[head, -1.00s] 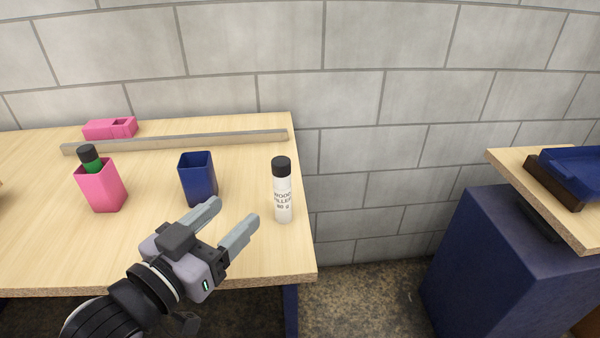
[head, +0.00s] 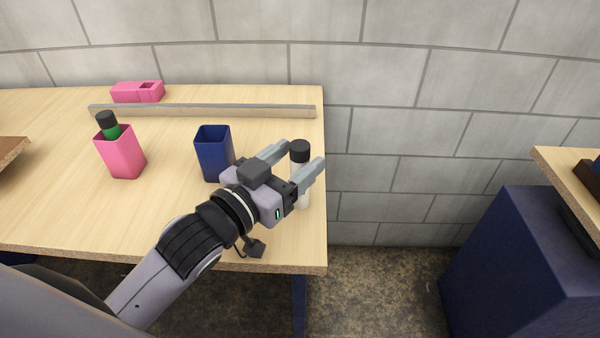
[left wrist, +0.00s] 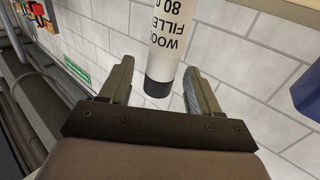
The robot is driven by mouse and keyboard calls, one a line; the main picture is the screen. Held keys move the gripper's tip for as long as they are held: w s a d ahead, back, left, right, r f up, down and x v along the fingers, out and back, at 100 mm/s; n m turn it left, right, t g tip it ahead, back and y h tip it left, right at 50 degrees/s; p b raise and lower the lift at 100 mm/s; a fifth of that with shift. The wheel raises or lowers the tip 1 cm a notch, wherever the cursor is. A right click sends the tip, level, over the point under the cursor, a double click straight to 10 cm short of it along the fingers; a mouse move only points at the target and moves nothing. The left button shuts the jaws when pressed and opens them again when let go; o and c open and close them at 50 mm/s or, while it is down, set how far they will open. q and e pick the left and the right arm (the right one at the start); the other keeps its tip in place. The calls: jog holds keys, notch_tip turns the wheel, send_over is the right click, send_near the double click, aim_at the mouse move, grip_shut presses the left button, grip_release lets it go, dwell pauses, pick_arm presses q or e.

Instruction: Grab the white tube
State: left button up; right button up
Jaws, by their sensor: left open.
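The white tube (head: 300,172) with a black cap stands upright near the right end of the wooden table. My left gripper (head: 298,155) is open at the tube, with one finger on each side of it in the head view. The gripper hides part of the tube there. In the left wrist view the tube (left wrist: 167,45) shows its "WOOD FILLER" lettering and black cap between the two open fingers of the left gripper (left wrist: 158,85), with gaps on both sides. My right gripper is not in view.
A dark blue cup (head: 214,152) stands left of my left gripper. A pink cup (head: 122,155) holds a green tube with a black cap (head: 107,123). A long bar (head: 200,110) and a pink block (head: 137,92) lie behind. The table's right edge is close to the tube.

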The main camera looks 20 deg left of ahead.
pick_arm(q)
jog(key=shift+x, duration=0.8)
jog(key=c, duration=1.1)
jog(key=shift+o, duration=0.2)
jog(key=shift+r, duration=0.15)
notch_tip(320, 180, up, 20)
jog(key=p, duration=0.4)
jog(key=shift+p, duration=0.3)
